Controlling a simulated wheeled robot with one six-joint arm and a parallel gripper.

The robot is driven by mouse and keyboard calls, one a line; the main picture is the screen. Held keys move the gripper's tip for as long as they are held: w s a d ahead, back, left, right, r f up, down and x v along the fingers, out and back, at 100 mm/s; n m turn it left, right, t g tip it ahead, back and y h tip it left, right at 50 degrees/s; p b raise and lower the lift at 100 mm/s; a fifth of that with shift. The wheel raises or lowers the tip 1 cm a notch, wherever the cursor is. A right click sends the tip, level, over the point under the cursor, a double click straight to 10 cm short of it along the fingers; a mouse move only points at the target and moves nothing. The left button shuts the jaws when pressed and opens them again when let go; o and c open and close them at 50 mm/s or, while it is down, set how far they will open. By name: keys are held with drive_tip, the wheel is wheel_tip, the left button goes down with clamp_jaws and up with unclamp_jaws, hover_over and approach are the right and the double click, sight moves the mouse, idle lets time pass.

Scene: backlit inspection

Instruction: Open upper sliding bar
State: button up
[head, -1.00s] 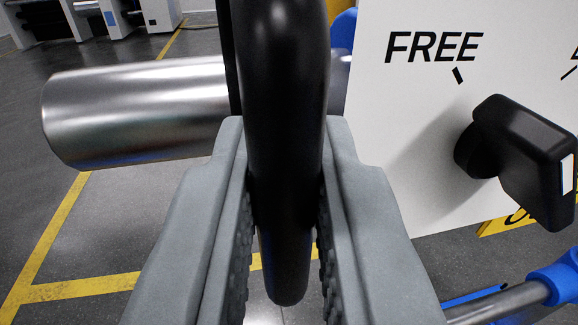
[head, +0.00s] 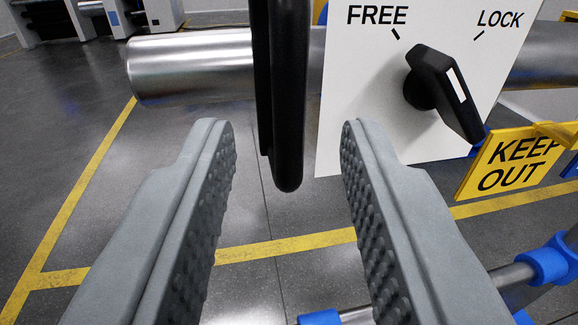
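The upper sliding bar (head: 190,68) is a thick shiny metal cylinder lying across the upper part of the view, passing behind a white panel. A black vertical handle (head: 287,110) hangs in front of it at top centre, its lower end rounded. My gripper (head: 289,140) is open and empty. Its grey studded fingers stand wide on both sides of the handle's lower end, with a gap on each side. The handle's top is cut off by the picture edge.
The white panel (head: 350,135) reads FREE and LOCK and carries a black knob (head: 440,88), slanted; I cannot tell its setting. A yellow KEEP OUT sign (head: 515,165) hangs right. A lower metal bar with blue fittings (head: 545,262) is at lower right. Open floor lies left.

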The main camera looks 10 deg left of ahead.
drive_tip(key=s+d, duration=0.1)
drive_tip(key=s, duration=1)
drive_tip(key=shift+d, duration=0.15)
drive_tip(key=s+a+r+m+t+h, duration=0.15)
drive_tip(key=s+a+r, duration=0.25)
drive_tip(key=a, duration=0.4)
drive_tip(key=s+a+r+h, duration=0.2)
drive_tip(key=s+a+r, duration=0.15)
drive_tip(key=a, duration=0.45)
drive_tip(key=s+a+r+t+h, duration=0.1)
drive_tip(key=s+a+r, duration=0.2)
drive_tip(key=a+r, duration=0.35)
drive_tip(key=s+a+f+g+y, duration=0.1)
drive_tip(key=s+a+f, duration=0.4)
drive_tip(key=s+a, duration=0.4)
drive_tip(key=s+a+f+g+y, duration=0.1)
drive_tip(key=s+a+f+g, duration=0.1)
drive_tip(key=s+a+f, duration=0.3)
drive_tip(key=s+a, duration=0.4)
drive_tip(key=s, duration=0.4)
drive_tip(key=shift+s+f, duration=0.2)
drive_tip(key=shift+f, duration=0.2)
drive_tip(key=shift+d, duration=0.15)
